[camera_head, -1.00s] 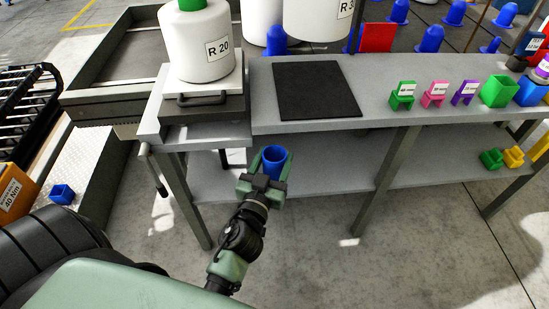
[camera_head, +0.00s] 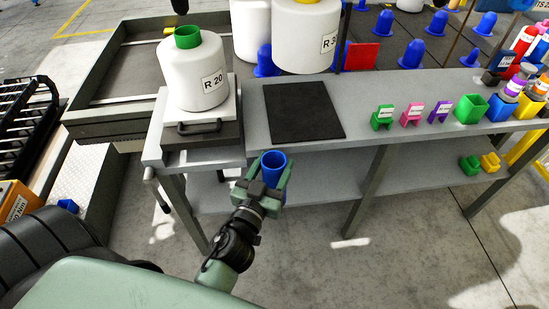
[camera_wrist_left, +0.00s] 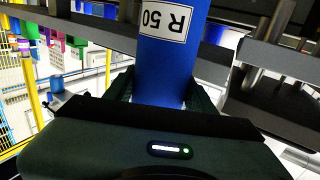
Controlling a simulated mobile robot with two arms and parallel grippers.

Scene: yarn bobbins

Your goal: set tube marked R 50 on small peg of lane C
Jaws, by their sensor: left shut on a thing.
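The blue tube marked R 50 (camera_wrist_left: 165,65) fills the middle of the left wrist view, its white label readable. In the head view the same blue tube (camera_head: 273,166) shows its open top. My left gripper (camera_head: 266,180) is shut around the tube and holds it roughly upright in front of the bench's front edge. Blue pegs stand on the dark floor area behind the bench, among them one peg (camera_head: 411,55) at the back right. I cannot make out any lane letter. My right gripper is not in view.
The grey bench (camera_head: 365,95) carries a black mat (camera_head: 303,111), a white bobbin marked R 20 (camera_head: 193,75) on a scale-like stand, and small coloured holders (camera_head: 412,114). A red plate (camera_head: 361,56) stands behind. A lower shelf (camera_head: 330,178) lies beneath.

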